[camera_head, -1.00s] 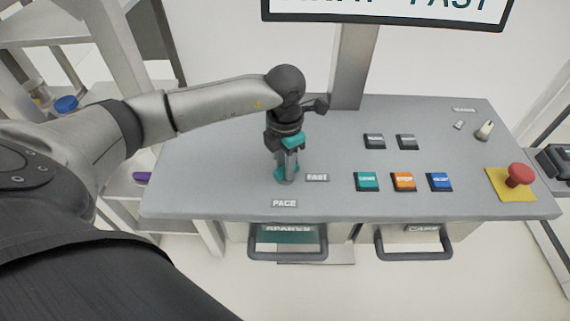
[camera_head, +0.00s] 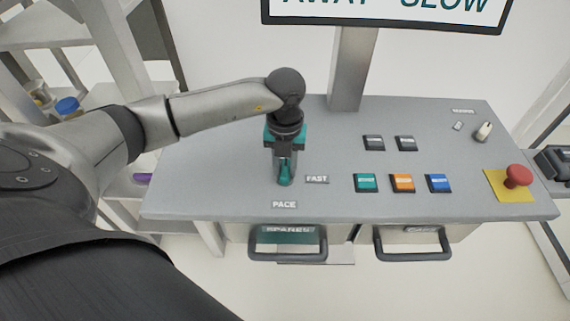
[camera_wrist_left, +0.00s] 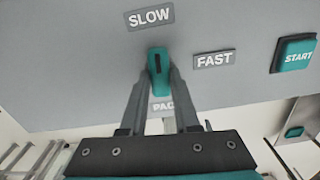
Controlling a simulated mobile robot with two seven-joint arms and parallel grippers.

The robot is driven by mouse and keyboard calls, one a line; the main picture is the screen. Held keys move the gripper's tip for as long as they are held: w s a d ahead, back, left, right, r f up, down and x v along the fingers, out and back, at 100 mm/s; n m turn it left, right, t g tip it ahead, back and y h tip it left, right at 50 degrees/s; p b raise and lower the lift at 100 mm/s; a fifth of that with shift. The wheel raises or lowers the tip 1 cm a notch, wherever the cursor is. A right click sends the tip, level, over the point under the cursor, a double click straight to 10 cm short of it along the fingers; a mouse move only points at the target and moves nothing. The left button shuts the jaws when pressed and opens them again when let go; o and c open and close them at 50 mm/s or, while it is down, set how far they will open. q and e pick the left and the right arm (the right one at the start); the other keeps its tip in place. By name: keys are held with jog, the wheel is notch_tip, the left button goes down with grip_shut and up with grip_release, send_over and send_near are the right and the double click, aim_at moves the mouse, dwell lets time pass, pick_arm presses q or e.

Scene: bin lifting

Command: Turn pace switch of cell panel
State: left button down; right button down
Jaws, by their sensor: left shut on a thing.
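The grey cell panel (camera_head: 230,190) fills the middle of the head view. My left gripper (camera_head: 285,180) points down onto the pace switch, above the PACE label (camera_head: 284,204). In the left wrist view the teal switch knob (camera_wrist_left: 158,72) sits between the fingertips of my left gripper (camera_wrist_left: 160,75), which is shut on it. A dark mark on the knob points toward the SLOW label (camera_wrist_left: 150,17). The FAST label (camera_wrist_left: 213,59) is to its right. The sign (camera_head: 390,12) above the panel reads SLOW at its right. My right gripper is out of view.
Teal (camera_head: 366,183), orange (camera_head: 402,183) and blue (camera_head: 438,183) buttons stand right of the switch. A red mushroom button (camera_head: 518,176) is on a yellow plate at the far right. Two drawers with handles hang below. A shelf (camera_head: 40,25) stands at the left.

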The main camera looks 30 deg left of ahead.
aim_at(285, 169)
pick_arm(q)
jog(key=shift+n, duration=0.7)
jog(key=shift+w, duration=0.1)
jog(key=c, duration=0.6)
grip_release()
jog(key=shift+c, duration=0.2)
notch_tip(285, 169, up, 15)
jog(key=shift+r+b, duration=0.15)
jog(key=shift+b, duration=0.2)
